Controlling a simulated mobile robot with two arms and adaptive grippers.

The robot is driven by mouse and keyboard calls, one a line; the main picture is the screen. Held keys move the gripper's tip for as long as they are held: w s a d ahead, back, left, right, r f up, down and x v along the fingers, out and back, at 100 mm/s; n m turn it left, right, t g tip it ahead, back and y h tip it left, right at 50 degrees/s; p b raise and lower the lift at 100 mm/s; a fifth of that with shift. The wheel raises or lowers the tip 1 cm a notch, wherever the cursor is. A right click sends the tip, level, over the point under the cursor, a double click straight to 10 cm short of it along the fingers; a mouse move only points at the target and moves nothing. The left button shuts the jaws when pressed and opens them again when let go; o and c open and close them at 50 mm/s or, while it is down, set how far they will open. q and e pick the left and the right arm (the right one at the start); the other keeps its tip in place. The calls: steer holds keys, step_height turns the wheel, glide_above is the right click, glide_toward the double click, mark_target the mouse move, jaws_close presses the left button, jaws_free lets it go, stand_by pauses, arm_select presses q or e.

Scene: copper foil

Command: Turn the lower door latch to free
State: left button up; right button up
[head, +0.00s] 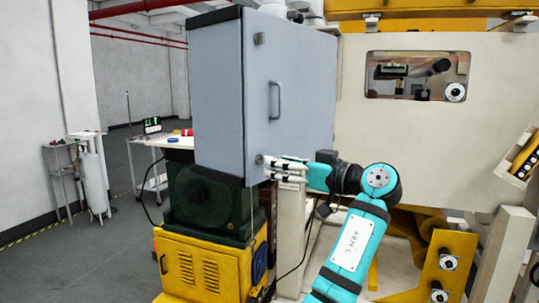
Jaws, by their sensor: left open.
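A grey-blue cabinet (218,100) stands left of centre, and its door (305,80) looks shut. The lower door latch (259,160) is a small round fitting near the door's lower left corner. It is partly covered by my fingers, and I cannot tell its turn position. My left gripper (268,167) is open with its pale fingertips at the latch. I cannot tell whether they touch it. The upper latch (259,39) is near the door's top left corner. A bar handle (275,101) sits between the two latches. My right gripper is not in view.
The cabinet stands above a dark green machine (200,200) on a yellow base (207,265). A large cream panel with a window (418,76) is at the right. A metal cart (62,180) and a table (160,142) stand at the back left. The grey floor at left is open.

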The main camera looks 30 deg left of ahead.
mark_target(262, 160)
arm_select(q)
steer(key=a+p, duration=0.1)
steer(key=a, duration=0.3)
steer(key=shift+w, duration=0.15)
steer(key=c, duration=0.8)
steer(key=shift+w+f, duration=0.1)
steer(key=shift+w, duration=0.1)
jaws_close()
steer(key=shift+w+f, duration=0.1)
steer(key=shift+f, duration=0.1)
